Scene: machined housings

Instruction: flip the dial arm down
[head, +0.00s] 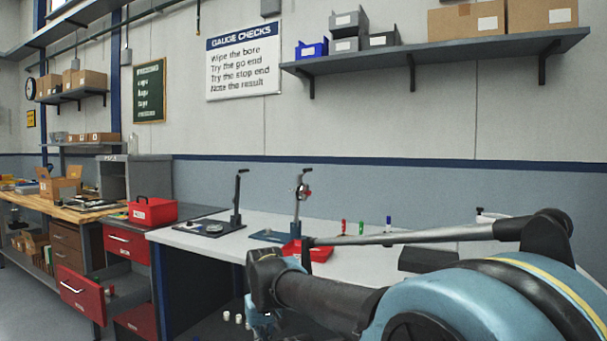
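A dial gauge stand stands on the grey bench, with a dark post (297,216) on a blue base (268,236). A small round red-and-white dial (305,191) sits near the top of the post. A short dark arm (307,171) juts to the right above it. Its exact pose is too small to tell. A second dark stand (237,203), with a similar short top piece, stands to its left on a dark plate. My arm fills the lower right, well in front of the stands.
A red tray (305,251) lies in front of the dial stand. Red, green and blue upright pieces (361,227) stand to its right. A red toolbox (152,211) is at left, above an open red drawer (81,294). A loaded shelf (440,52) hangs above.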

